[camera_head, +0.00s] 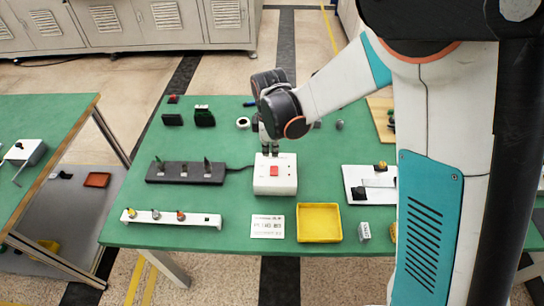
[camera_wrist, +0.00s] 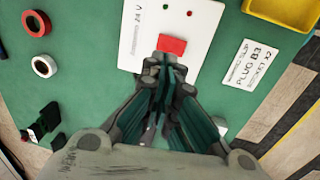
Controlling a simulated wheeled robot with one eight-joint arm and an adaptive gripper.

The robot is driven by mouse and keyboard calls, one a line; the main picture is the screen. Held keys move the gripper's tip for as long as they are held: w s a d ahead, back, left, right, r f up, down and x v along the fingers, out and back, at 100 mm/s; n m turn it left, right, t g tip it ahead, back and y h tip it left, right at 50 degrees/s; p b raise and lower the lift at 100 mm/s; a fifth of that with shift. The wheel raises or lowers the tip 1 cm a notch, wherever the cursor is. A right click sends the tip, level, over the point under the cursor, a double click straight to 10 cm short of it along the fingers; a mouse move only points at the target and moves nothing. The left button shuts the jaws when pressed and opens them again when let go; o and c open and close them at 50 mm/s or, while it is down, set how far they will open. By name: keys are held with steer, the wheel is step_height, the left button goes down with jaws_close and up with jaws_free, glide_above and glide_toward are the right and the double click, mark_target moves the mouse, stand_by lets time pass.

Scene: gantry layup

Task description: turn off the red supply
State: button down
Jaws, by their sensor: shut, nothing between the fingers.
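The supply is a white box (camera_head: 287,184) with a red switch (camera_head: 274,171) on top, in the middle of the green table. In the wrist view the box (camera_wrist: 140,40) shows a green and a red dot, some print, and the red switch (camera_wrist: 171,44). My gripper (camera_head: 269,151) points down over the box's far part, just behind the switch. In the wrist view my gripper (camera_wrist: 171,64) is shut and empty, its tips right at the switch's edge. I cannot tell whether they touch it. I cannot read the switch's position.
A black strip (camera_head: 186,180) with upright plugs stands left of the box, joined by a cable. A white rail (camera_head: 171,218) with knobs, a printed card (camera_head: 267,227) and a yellow tray (camera_head: 319,222) lie in front. A white panel (camera_head: 358,184) is at right.

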step_height(320, 180, up, 7)
steer(key=p, duration=0.1)
steer(key=shift+w+f, duration=0.15)
steer(key=shift+w, duration=0.25)
steer(key=shift+s+a+p, duration=0.1)
steer(key=shift+p, duration=0.2)
